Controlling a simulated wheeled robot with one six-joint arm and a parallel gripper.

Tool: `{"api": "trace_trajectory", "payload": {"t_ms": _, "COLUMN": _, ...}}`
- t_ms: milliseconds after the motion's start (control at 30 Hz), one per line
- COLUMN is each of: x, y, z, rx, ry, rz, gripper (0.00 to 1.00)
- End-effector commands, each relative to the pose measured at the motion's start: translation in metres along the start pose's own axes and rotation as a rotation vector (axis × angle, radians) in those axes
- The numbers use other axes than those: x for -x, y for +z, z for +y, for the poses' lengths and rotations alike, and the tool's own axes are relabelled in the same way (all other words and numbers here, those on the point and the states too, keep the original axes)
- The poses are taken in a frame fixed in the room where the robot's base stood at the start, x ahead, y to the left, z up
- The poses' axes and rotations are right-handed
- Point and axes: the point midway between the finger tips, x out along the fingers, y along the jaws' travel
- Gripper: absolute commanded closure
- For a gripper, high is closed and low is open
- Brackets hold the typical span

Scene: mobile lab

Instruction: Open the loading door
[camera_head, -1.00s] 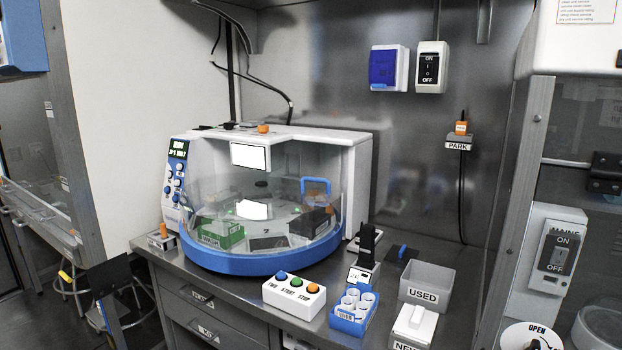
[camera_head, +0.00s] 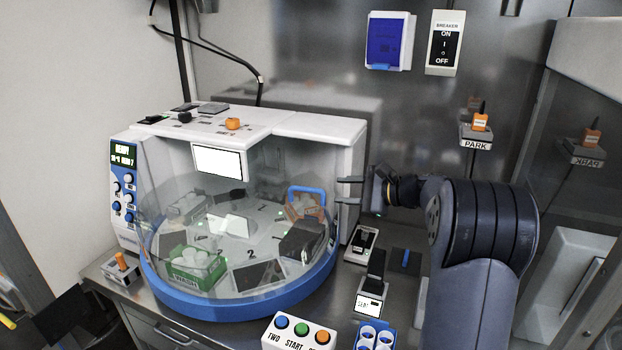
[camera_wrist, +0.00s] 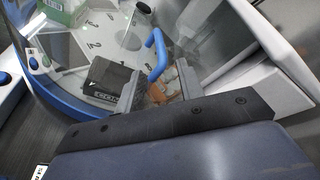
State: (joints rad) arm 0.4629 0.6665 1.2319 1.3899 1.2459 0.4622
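The loading door (camera_head: 262,225) is a clear curved panel on the front of a white bench machine with a blue rim. It looks closed. Its blue loop handle (camera_head: 307,189) is on the right part of the panel. My gripper (camera_head: 345,191) is just right of the handle, its two fingers apart and pointing left towards it. In the wrist view, the blue handle (camera_wrist: 156,52) stands ahead of and between the fingers (camera_wrist: 157,90). No contact with the handle shows. Behind the door are a green box (camera_head: 197,270), a dark block (camera_head: 300,241) and numbered positions.
A button box (camera_head: 300,334) with blue, green and orange buttons stands in front of the machine. A small black-topped device (camera_head: 371,292) and a blue rack (camera_head: 375,338) stand at the right. A PARK shelf (camera_head: 475,138) and a breaker switch (camera_head: 445,44) are on the back wall.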

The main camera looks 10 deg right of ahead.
Motion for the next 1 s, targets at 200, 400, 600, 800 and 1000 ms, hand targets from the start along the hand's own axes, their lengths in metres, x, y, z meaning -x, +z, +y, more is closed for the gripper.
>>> {"api": "trace_trajectory", "payload": {"t_ms": 200, "x": -0.030, "y": 0.001, "z": 0.000, "rx": -0.002, "ry": 0.003, "rz": -0.004, "gripper": 0.64}}
{"api": "trace_trajectory", "payload": {"t_ms": 400, "x": -0.069, "y": 0.002, "z": 0.000, "rx": -0.001, "ry": 0.003, "rz": -0.003, "gripper": 0.64}}
{"api": "trace_trajectory", "payload": {"t_ms": 600, "x": -0.097, "y": 0.001, "z": 0.000, "rx": 0.000, "ry": 0.002, "rz": -0.002, "gripper": 0.64}}
{"api": "trace_trajectory", "payload": {"t_ms": 800, "x": -0.106, "y": 0.001, "z": 0.000, "rx": 0.001, "ry": 0.000, "rz": 0.000, "gripper": 0.64}}
{"api": "trace_trajectory", "payload": {"t_ms": 1000, "x": -0.106, "y": 0.000, "z": 0.001, "rx": 0.001, "ry": 0.000, "rz": 0.000, "gripper": 0.64}}
